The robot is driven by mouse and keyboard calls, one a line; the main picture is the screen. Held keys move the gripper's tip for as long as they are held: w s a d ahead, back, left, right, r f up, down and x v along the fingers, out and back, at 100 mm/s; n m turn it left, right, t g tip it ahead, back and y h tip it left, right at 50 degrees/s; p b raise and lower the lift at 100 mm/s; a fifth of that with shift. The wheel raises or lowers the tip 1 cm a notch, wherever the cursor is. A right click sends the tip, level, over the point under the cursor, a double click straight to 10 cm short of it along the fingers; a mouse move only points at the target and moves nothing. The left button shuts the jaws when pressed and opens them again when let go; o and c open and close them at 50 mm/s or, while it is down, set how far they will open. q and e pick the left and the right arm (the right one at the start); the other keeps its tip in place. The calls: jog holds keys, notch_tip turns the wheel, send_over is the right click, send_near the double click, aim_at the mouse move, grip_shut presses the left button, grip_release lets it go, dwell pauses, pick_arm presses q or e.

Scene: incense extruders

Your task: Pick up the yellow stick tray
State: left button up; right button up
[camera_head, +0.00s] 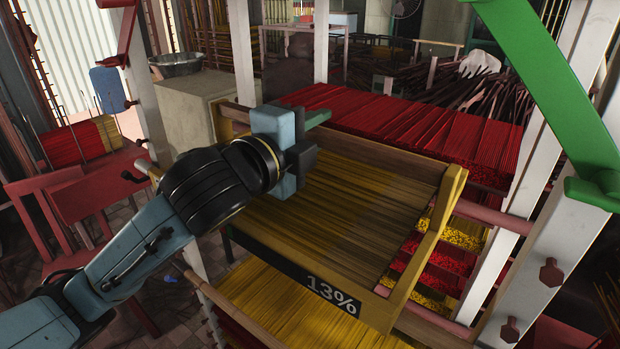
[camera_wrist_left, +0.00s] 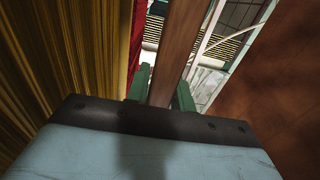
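The yellow stick tray (camera_head: 427,242) is a wooden frame filled with thin yellow-brown sticks, in the middle of the head view. Its front edge carries a dark label reading 13%. My left gripper (camera_head: 318,117) reaches over the tray to its far wooden rail. In the left wrist view the two green fingers of my left gripper (camera_wrist_left: 161,92) stand close against both sides of the brown rail (camera_wrist_left: 183,40), shut on it. The gripper body hides part of the rail and sticks in the head view. My right gripper is not in view.
Red stick layers (camera_head: 420,125) lie behind the tray. Further trays of yellow and red sticks sit below it. White posts (camera_head: 535,130) and a green beam (camera_head: 540,70) stand close on the right. A red rack (camera_head: 95,195) is on the left, a concrete block (camera_head: 190,105) behind.

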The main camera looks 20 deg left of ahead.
aim_at(316, 171)
pick_arm(q)
jog(key=shift+w, duration=0.1)
grip_shut()
jog(key=shift+r, duration=0.1)
notch_tip(316, 171, up, 10)
jog(key=p, duration=0.1)
dwell(0.4)
